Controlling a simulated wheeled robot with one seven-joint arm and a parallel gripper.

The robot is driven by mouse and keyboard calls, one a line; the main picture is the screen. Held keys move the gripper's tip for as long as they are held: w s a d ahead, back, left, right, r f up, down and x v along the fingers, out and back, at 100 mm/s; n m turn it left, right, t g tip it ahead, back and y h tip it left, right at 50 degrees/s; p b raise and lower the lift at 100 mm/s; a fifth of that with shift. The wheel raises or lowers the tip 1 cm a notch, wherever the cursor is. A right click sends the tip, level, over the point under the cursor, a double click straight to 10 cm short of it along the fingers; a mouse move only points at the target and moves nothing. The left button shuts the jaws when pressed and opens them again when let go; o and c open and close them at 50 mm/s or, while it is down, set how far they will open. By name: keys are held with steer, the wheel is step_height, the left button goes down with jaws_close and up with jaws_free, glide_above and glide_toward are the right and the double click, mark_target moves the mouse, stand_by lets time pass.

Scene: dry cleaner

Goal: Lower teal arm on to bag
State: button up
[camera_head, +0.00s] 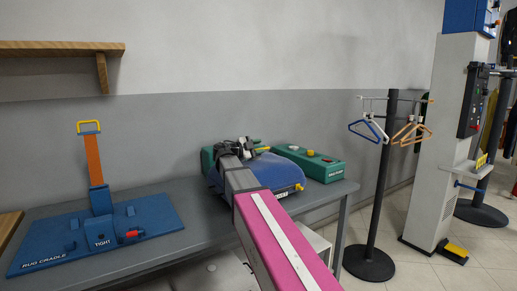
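On the grey table, a rounded blue body (274,172) that looks like the bag sits in the middle, with a small yellow part at its lower right. A teal box (318,166) with a yellow knob and a red button on top stands right behind it. A piece of teal (207,160) shows at the left of the blue body; I cannot tell whether it is the teal arm. My pink and grey arm reaches over the left part of the blue body and hides some of it. My gripper (236,149) is dark and small at the far end, near the teal piece; its fingers and any contact are unclear.
A blue rug cradle (150,215) with an orange upright and yellow handle stands on the table (195,229) at left. A wooden shelf (60,48) hangs above.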

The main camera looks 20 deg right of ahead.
steer(key=v, duration=1.1)
steer(key=shift+d, duration=0.1)
